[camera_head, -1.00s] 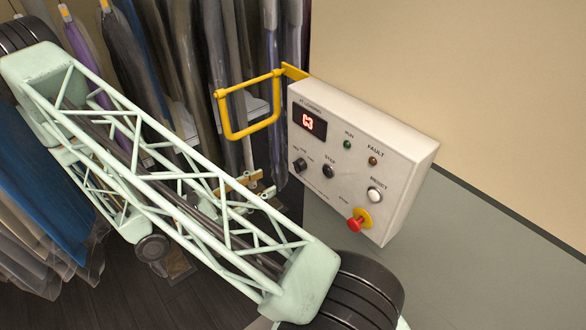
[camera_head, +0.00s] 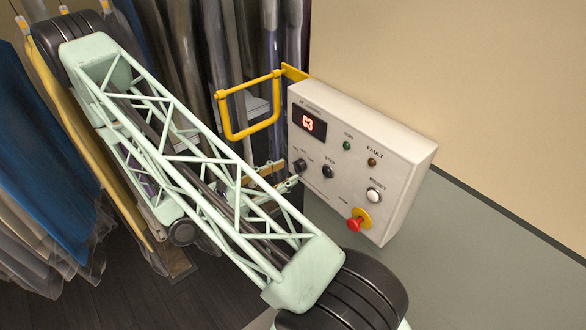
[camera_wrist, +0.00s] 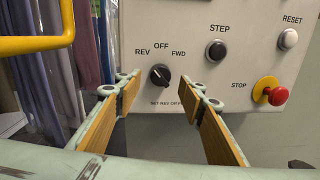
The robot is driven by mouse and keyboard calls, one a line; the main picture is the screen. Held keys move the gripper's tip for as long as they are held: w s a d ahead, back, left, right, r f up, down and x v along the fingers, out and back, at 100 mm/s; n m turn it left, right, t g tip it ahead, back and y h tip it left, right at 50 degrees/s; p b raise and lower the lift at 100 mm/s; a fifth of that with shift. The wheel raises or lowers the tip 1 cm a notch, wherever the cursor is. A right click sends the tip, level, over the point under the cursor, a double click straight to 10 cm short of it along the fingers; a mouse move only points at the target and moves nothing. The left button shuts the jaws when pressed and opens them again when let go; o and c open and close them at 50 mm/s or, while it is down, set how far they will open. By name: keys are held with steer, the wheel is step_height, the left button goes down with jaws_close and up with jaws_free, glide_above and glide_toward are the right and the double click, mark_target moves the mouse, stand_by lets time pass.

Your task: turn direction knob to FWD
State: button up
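The direction knob (camera_wrist: 160,75) is a round black selector on the white control panel (camera_wrist: 215,15), below the labels REV, OFF and FWD. Its light mark appears to slant up and left, toward REV. In the head view the knob (camera_head: 299,165) is at the panel's left edge. My gripper (camera_wrist: 163,88) is open, with its two wood-faced fingers left and right of the knob and slightly below it in the wrist view. Nothing is between the fingers, and they appear short of the knob. In the head view my gripper (camera_head: 287,172) is close to the panel.
The panel also has a black STEP button (camera_wrist: 216,49), a white RESET button (camera_wrist: 288,38) and a red STOP button (camera_wrist: 270,91). A yellow bar frame (camera_head: 250,132) sticks out to the left of the panel. Bagged garments (camera_head: 40,130) hang at the left.

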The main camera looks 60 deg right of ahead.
mark_target(299, 166)
steer(key=shift+x, duration=1.9)
steer(key=c, duration=0.8)
steer(key=shift+c, duration=0.2)
